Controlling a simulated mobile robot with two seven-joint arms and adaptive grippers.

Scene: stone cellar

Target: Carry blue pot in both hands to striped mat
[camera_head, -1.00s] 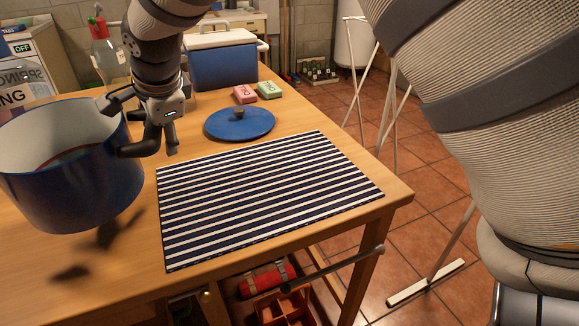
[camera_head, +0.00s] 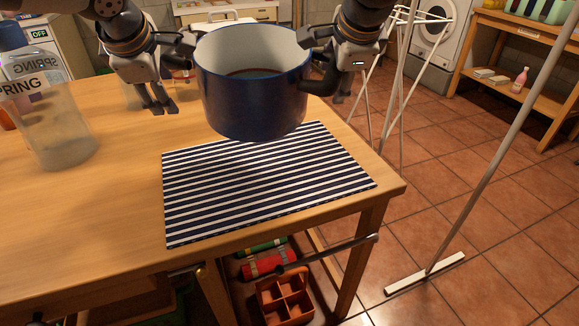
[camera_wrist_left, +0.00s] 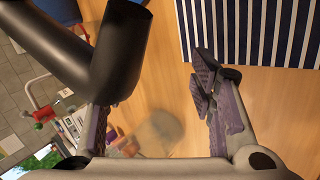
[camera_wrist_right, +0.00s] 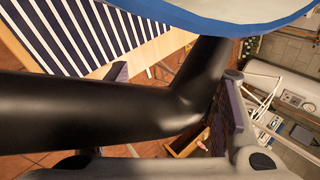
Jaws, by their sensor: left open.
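The blue pot (camera_head: 253,95), pale inside, is upright in the air over the back edge of the striped mat (camera_head: 250,190). The mat lies flat on the table. My left gripper (camera_head: 160,105) is open at the pot's left, its fingers pointing down. In the left wrist view a black handle (camera_wrist_left: 120,50) passes over one of its fingers. My right gripper (camera_head: 335,80) is at the pot's right handle. In the right wrist view that black handle (camera_wrist_right: 100,110) crosses the fingers and hides part of them, so their grip is unclear. The pot's blue rim (camera_wrist_right: 240,22) shows above.
A clear bottle (camera_head: 60,125) stands on the table at left. Front left of the wooden table (camera_head: 80,230) is clear. Below is a shelf with an orange divided crate (camera_head: 285,295). A drying rack and a pole (camera_head: 490,160) stand on the tiled floor at right.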

